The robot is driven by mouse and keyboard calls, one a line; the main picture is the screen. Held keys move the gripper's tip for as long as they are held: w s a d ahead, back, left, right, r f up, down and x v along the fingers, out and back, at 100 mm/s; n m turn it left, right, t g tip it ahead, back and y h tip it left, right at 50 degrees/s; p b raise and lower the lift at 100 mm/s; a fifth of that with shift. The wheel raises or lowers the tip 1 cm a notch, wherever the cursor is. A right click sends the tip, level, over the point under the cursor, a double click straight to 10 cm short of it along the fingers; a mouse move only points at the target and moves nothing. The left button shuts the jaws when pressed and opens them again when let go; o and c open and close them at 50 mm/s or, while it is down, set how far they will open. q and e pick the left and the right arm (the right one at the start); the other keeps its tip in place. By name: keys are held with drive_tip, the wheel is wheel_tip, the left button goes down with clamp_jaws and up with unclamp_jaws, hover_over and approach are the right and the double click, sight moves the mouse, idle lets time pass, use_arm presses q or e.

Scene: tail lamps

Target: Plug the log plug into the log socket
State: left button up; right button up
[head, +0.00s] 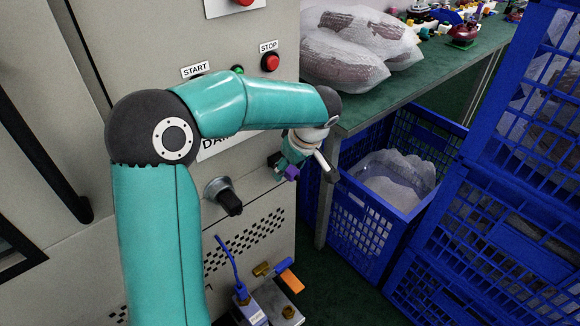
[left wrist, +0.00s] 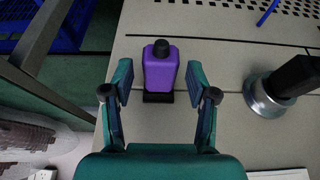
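A purple plug-like block with a black round end (left wrist: 160,68) stands out from the cabinet front on a black base (left wrist: 158,98). In the head view the purple block (head: 292,173) is partly hidden by my left gripper. My left gripper (left wrist: 158,84) is open, with one finger on each side of the block and small gaps between. No label shows on the purple block, so I cannot tell whether it is the log plug. The log socket cannot be made out for certain. My right gripper is in neither view.
A black rotary knob (head: 228,196) juts from the cabinet close by. A blue crate (head: 365,226) and a green-topped table (head: 420,82) stand to the right.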

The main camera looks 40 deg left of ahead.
use_arm(q)
drive_tip(key=shift+r, duration=0.1)
drive_tip(key=v, duration=1.1)
drive_tip(key=shift+d+r, duration=0.15)
drive_tip(key=shift+r, duration=0.2)
drive_tip(key=shift+f, duration=0.15)
